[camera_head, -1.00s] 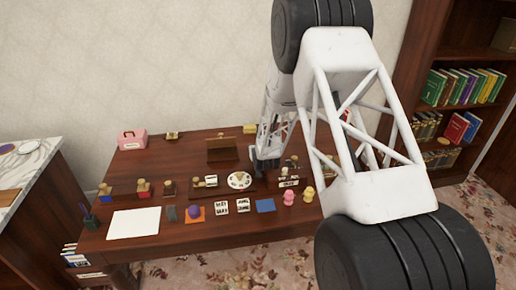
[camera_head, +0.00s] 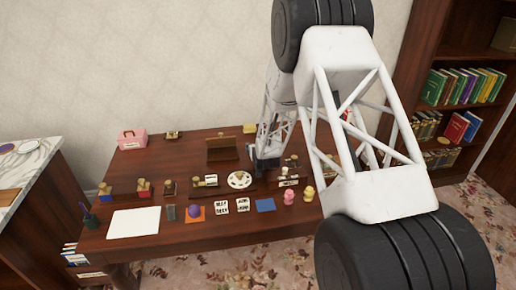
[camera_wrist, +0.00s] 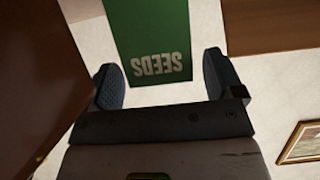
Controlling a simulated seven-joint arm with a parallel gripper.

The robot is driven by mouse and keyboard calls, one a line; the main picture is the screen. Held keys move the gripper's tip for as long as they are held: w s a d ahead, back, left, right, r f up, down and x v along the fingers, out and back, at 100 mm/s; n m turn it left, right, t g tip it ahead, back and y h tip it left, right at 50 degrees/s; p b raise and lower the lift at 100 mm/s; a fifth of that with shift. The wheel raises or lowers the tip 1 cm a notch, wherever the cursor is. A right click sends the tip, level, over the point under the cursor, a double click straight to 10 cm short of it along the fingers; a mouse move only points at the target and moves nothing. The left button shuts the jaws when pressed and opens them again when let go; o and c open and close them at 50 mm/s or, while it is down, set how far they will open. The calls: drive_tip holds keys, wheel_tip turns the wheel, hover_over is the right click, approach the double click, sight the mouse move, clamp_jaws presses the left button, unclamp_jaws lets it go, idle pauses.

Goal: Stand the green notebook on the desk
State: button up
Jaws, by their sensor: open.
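A green cover marked "SEEDS", which looks like the green notebook (camera_wrist: 150,38), fills the upper middle of the wrist view. Its lettering appears upside down and its top runs out of frame. My gripper (camera_wrist: 164,76) is open, with one dark finger on each side of the cover's lower edge. The fingers look apart from it, and nothing is held. I cannot make out the notebook in the head view, where my arm covers part of the desk (camera_head: 160,255). The fingertips are not clear in that view.
A bookcase (camera_head: 405,80) stands to the right. A framed picture (camera_wrist: 304,143) shows in the wrist view.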

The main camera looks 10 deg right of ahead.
drive_tip(key=v, duration=1.2)
idle(0.3)
drive_tip(key=shift+r, duration=0.1)
idle(0.6)
drive_tip(key=s+r+g, duration=0.5)
drive_tip(key=s+r, duration=1.2)
drive_tip(key=s, duration=0.1)
drive_tip(key=s+r+g, duration=0.2)
drive_tip(key=s+r, duration=0.1)
drive_tip(key=s, duration=0.7)
drive_tip(key=s+r+g, duration=0.2)
drive_tip(key=s+r, duration=0.1)
drive_tip(key=s, duration=0.8)
drive_tip(key=s+r+g, duration=0.2)
drive_tip(key=s+r, duration=0.1)
drive_tip(key=s, duration=0.7)
drive_tip(key=shift+s+d, duration=0.2)
drive_tip(key=shift+s, duration=0.05)
